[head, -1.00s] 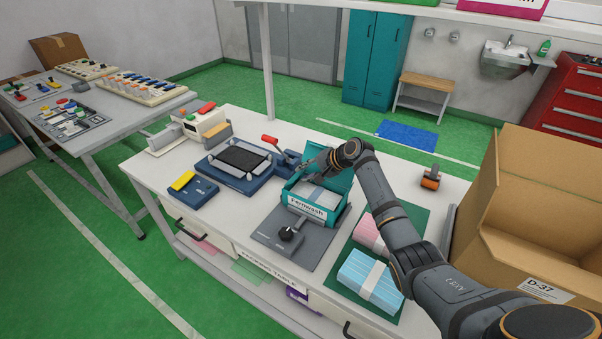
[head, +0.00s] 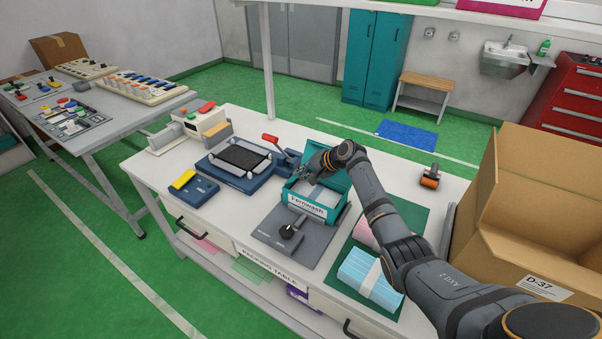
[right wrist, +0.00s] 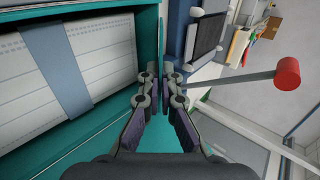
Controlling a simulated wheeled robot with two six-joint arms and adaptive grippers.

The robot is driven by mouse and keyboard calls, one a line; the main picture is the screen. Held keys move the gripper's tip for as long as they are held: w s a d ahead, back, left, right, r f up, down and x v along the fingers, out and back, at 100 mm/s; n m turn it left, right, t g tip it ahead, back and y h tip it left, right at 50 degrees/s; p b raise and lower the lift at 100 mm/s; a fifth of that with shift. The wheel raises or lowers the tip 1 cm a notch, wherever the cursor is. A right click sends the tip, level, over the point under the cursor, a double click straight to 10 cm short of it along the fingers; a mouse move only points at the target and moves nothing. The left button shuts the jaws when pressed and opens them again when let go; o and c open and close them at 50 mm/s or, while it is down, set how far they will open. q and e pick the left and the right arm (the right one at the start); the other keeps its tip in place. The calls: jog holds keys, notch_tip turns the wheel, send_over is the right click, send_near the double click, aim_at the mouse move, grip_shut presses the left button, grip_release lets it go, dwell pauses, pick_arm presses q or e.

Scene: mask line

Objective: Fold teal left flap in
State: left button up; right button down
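The teal carton (head: 327,217) with the Fernwash label stands open on a grey fixture (head: 270,232). White banded masks (head: 318,196) lie inside it; in the right wrist view the white stack (right wrist: 45,75) has a grey-blue band. My right gripper (right wrist: 161,80) is at the carton's left side, with its fingertips close together by the teal side edge. My left gripper is out of view.
A blue device with a red-knobbed lever (head: 270,139) stands close left of the gripper; its red knob (right wrist: 288,73) shows in the right wrist view. Blue masks (head: 370,280) and pink masks lie on a green mat (head: 408,222). A large cardboard box (head: 500,180) is at right.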

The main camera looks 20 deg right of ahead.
jog(key=b, duration=0.1)
jog(key=f+t+y+b, duration=0.1)
jog(key=b, duration=0.1)
jog(key=shift+s+d+f+t, duration=0.2)
jog(key=shift+f+t, duration=0.1)
jog(key=shift+r+y, duration=0.15)
jog(key=shift+y, duration=0.15)
jog(key=shift+r, duration=0.2)
jog(key=c, duration=1.6)
grip_release()
jog(key=v, duration=1.1)
jog(key=shift+s+f, duration=0.15)
jog(key=shift+f, duration=0.1)
jog(key=shift+s+d+r, duration=0.3)
jog(key=shift+s, duration=0.1)
